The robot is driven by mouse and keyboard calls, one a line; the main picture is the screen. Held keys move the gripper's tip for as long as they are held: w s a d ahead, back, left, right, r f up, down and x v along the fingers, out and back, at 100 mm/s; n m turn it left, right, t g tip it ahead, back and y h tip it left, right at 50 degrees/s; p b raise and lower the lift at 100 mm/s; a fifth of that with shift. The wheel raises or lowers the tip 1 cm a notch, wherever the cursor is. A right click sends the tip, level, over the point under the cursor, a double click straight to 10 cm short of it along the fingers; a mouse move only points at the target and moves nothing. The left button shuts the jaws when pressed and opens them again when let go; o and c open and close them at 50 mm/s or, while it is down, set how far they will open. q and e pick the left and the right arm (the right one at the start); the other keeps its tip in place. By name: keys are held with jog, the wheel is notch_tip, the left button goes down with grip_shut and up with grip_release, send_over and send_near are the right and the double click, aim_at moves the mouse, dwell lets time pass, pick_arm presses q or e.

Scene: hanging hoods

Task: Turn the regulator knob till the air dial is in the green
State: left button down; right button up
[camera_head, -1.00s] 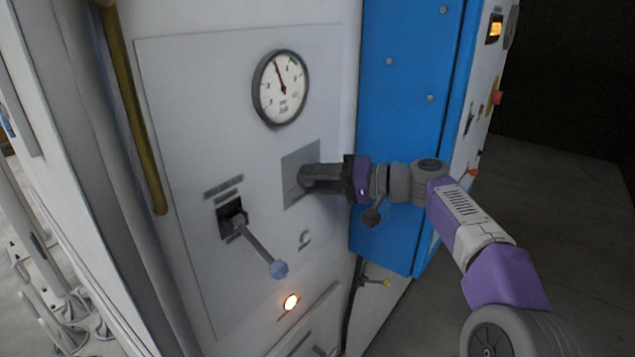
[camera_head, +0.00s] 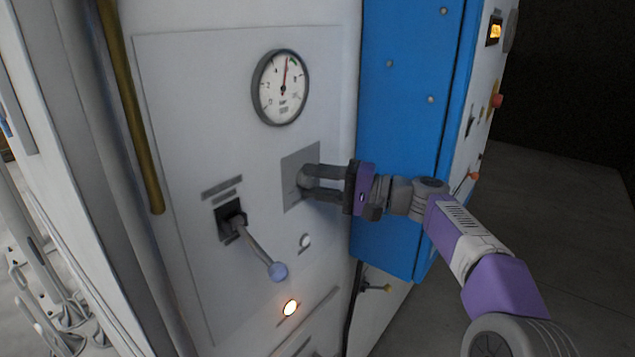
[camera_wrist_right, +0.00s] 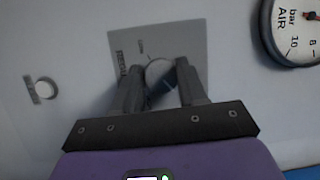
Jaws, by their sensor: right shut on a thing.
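The air dial (camera_head: 281,88) is a round white gauge with a dark rim on the grey panel. Its red needle points nearly straight up, leaning slightly right, just left of the small green mark at the upper right. The regulator knob (camera_wrist_right: 159,73) is a round grey knob on a square grey plate (camera_head: 291,165) below the dial. My right gripper (camera_head: 312,184) is shut on the knob, one finger on each side of it in the wrist view (camera_wrist_right: 158,85). The fingers partly hide the knob in the head view. My left gripper is not in view.
A blue cabinet panel (camera_head: 400,120) stands close behind my right wrist.

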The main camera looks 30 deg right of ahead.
jog(key=o, duration=1.1)
jog(key=shift+c, duration=0.2)
jog(key=v, duration=0.7)
jog(key=shift+s+d, duration=0.25)
jog(key=shift+s, duration=0.05)
